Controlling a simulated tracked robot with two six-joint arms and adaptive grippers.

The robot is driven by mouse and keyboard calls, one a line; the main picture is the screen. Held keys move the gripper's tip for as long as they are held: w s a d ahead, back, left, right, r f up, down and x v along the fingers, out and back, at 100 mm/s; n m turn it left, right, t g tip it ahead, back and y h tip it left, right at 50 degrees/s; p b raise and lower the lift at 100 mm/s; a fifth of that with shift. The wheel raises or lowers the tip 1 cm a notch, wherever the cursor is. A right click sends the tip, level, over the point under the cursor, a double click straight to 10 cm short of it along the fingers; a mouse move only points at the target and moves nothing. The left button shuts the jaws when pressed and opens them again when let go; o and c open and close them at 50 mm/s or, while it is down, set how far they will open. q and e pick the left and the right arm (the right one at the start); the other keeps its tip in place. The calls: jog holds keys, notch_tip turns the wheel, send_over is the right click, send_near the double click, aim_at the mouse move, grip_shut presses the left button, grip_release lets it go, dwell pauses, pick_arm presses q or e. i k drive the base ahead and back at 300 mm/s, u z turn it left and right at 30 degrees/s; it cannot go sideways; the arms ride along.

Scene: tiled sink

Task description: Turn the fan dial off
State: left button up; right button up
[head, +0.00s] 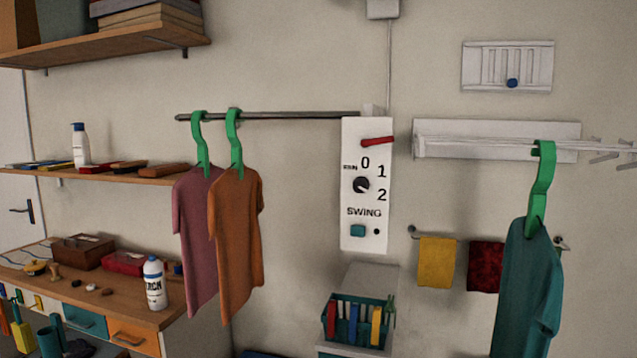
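A white control panel (348,215) is fixed upright on the wall, right of centre. The black round dial (361,185) sits on it, with the marks 0, 1 and 2 around its upper and right side. A light mark shows on the dial, but it is too small to tell which number it points at. Above the dial is a red lever (377,141). Below, under the word SWING, is a teal button (357,231) with a small dark dot beside it. Neither of my grippers is in view.
A rail (290,115) left of the panel holds a pink shirt (192,235) and an orange shirt (238,230) on green hangers. A teal garment (525,290) hangs at right. A basket of pegs (345,338) stands below the panel. The wall directly before the panel is unobstructed.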

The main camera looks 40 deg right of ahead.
aim_at(360, 184)
jog(key=z, duration=0.3)
jog(key=i, duration=0.85)
jog(key=z, duration=0.6)
